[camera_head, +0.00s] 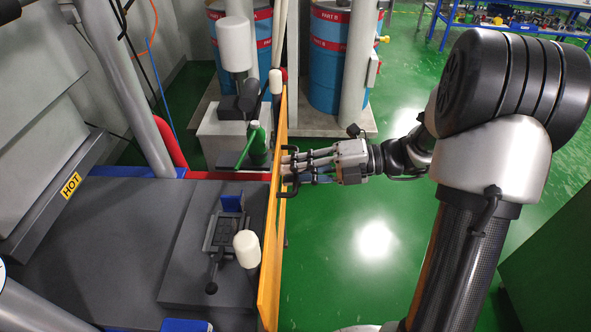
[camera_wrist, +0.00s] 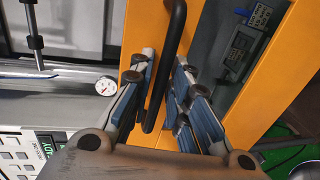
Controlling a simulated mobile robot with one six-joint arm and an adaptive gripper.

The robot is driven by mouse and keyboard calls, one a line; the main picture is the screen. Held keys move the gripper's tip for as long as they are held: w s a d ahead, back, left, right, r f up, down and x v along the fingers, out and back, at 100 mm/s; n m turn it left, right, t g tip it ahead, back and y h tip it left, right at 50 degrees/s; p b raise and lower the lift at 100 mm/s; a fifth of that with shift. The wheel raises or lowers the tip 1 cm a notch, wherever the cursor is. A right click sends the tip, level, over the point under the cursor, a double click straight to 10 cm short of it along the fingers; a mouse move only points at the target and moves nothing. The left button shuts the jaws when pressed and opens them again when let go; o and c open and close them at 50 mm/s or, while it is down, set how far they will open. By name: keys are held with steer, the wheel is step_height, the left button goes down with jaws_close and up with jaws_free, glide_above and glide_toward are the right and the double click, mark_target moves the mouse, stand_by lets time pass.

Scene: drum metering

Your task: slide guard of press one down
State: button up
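The guard of the press is an orange frame (camera_head: 270,250), seen nearly edge-on in the head view. It also fills much of the wrist view (camera_wrist: 118,30). A black bar handle (camera_wrist: 176,22) is fixed to the frame. My gripper (camera_head: 292,166) reaches the frame from the right, at the handle. In the wrist view, my gripper's fingers (camera_wrist: 163,75) stand on either side of the handle, with a gap visible between them. The fingers look open around the handle; whether either one touches it is unclear.
Behind the frame lie a dark press bed (camera_head: 110,230) with a small fixture (camera_head: 228,228) and a sign marked HOT (camera_head: 70,186). Blue drums (camera_head: 328,60) stand at the back. A round gauge (camera_wrist: 105,86) shows in the wrist view.

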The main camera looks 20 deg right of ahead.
jaws_close()
stand_by(0.6)
